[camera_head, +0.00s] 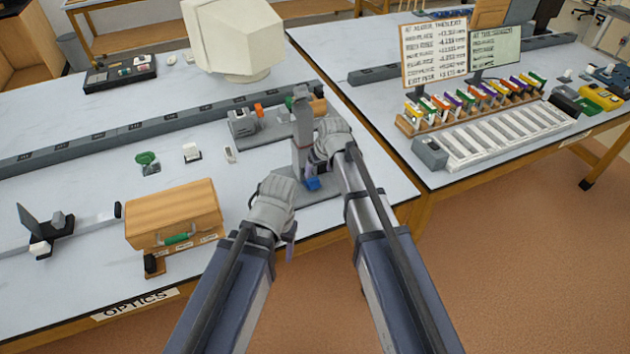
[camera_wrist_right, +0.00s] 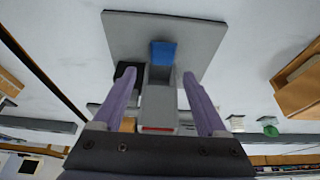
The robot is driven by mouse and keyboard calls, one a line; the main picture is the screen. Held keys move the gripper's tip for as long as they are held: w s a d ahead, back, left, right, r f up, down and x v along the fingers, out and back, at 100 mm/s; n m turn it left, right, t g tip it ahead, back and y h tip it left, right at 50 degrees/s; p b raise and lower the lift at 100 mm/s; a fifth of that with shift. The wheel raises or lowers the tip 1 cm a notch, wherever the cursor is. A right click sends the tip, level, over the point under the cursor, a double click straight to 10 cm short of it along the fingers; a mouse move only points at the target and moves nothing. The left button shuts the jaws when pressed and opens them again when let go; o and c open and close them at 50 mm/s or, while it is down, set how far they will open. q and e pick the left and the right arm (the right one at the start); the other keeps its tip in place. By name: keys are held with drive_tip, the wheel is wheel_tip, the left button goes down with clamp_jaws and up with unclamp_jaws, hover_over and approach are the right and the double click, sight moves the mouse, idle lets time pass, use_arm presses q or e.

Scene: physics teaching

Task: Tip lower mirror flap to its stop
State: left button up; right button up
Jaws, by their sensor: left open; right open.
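A grey upright column (camera_head: 302,135) stands on a flat grey base plate (camera_head: 325,193) near the optics table's right edge. A small blue part (camera_head: 312,184) sits low at its foot; I cannot tell for sure that it is the lower mirror flap. My right gripper (camera_head: 315,160) is beside the column. In the right wrist view its two purple fingers (camera_wrist_right: 162,75) are open, one on each side of the column (camera_wrist_right: 158,105), with the blue part (camera_wrist_right: 163,53) just beyond. My left gripper (camera_head: 285,235) is open at the table's front edge, apart from the column.
A wooden box (camera_head: 175,208) with a green handle stands at the left. A long grey rail (camera_head: 110,140) and a beige monitor (camera_head: 235,35) lie behind. Small blocks (camera_head: 192,152) sit left of the column. A second table (camera_head: 390,110) stands to the right, across a gap.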

sight(313, 180)
drive_tip(key=shift+a, duration=0.2)
drive_tip(key=shift+f, duration=0.1)
drive_tip(key=b+x, duration=0.7)
drive_tip(key=shift+w+a+f, duration=0.1)
drive_tip(key=shift+f, duration=0.25)
drive_tip(key=shift+r, duration=0.1)
clamp_jaws()
idle(0.4)
